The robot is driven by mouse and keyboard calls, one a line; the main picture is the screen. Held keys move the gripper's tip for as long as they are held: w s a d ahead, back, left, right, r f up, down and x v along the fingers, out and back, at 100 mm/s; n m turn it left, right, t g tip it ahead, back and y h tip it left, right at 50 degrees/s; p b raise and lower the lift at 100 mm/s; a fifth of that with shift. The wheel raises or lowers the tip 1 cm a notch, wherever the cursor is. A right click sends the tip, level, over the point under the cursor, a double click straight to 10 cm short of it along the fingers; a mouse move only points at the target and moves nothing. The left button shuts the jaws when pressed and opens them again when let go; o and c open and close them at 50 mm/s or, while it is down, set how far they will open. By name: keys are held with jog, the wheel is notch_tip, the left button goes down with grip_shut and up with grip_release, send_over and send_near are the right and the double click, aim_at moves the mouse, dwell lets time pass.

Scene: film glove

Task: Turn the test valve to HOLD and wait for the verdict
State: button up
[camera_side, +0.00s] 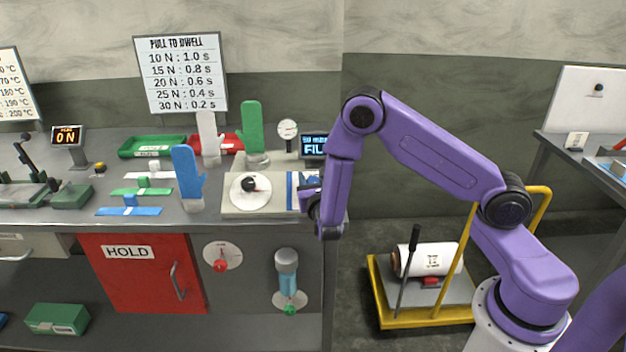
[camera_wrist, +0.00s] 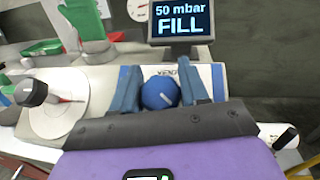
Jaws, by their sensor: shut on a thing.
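The test valve's round blue knob (camera_wrist: 160,93) sits on the light panel in the wrist view, with a partly covered label reading "VENT" behind it. My gripper (camera_wrist: 157,80) has one finger on each side of the knob and is shut on it. In the side view my gripper (camera_side: 311,198) is at the right end of the bench, and my arm hides the knob. The display (camera_wrist: 182,22) behind the valve reads "50 mbar FILL"; it also shows, partly hidden, in the side view (camera_side: 314,146). No verdict shows on it.
A white dial with a black knob (camera_side: 249,185) stands left of the valve. A red HOLD door (camera_side: 135,275) is below the bench. A yellow cart (camera_side: 385,318) stands on the floor.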

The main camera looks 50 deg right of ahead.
jog(key=n+t+y, duration=0.1)
jog(key=n+y, duration=0.1)
jog(key=n+t+y, duration=0.1)
jog(key=n+y, duration=0.2)
jog(key=shift+a, duration=0.2)
jog(key=shift+w+a+f+n+y, duration=0.1)
jog(key=shift+n+y, duration=1)
jog(key=shift+n, duration=0.1)
jog(key=shift+a+f+n+y, duration=0.1)
jog(key=shift+n+y, duration=1)
jog(key=shift+n, duration=0.1)
jog(key=o, duration=1)
jog(key=shift+r, duration=0.1)
jog(key=shift+c, duration=0.2)
jog(key=s+a+r, duration=0.1)
jog(key=s, duration=1)
jog(key=shift+s+r, duration=0.3)
